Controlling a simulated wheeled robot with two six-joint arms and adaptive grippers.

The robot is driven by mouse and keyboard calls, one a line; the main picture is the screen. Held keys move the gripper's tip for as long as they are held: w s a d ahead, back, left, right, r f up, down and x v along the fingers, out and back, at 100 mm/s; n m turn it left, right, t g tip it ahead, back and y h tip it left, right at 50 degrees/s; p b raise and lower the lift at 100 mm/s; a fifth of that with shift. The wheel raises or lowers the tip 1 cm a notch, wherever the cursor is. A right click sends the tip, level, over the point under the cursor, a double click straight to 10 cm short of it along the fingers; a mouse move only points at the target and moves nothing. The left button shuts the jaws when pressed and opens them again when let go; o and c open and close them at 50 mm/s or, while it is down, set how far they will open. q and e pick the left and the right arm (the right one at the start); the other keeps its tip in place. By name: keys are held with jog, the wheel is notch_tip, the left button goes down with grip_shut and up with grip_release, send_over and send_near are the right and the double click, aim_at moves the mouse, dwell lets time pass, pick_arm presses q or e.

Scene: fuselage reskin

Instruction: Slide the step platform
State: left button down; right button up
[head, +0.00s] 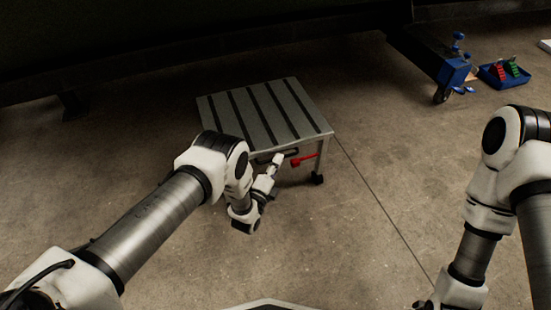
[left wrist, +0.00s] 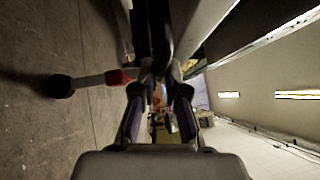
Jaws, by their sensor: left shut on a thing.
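The step platform (head: 265,115) is a low grey stand with dark strips across its top, standing on the floor in the middle of the head view. A black handle (head: 290,153) is on its front edge, with a red lever (head: 303,160) beside it. My left gripper (head: 275,165) is at this front edge, shut on the handle. In the left wrist view the dark handle bar (left wrist: 161,35) runs to between the fingertips of my left gripper (left wrist: 160,72). The fingers partly hide the contact. My right gripper is out of view; only its arm shows at right.
A blue wheeled stand (head: 453,72) and a blue tray (head: 505,75) with red and green items are at the upper right. A dark structure (head: 180,50) overhangs behind the platform. The concrete floor (head: 385,175) right of the platform is clear.

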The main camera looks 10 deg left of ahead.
pick_arm(q)
jog(key=shift+s, duration=0.15)
jog(key=c, duration=1.2)
grip_release()
jog(key=v, duration=0.7)
jog(key=shift+s, duration=0.2)
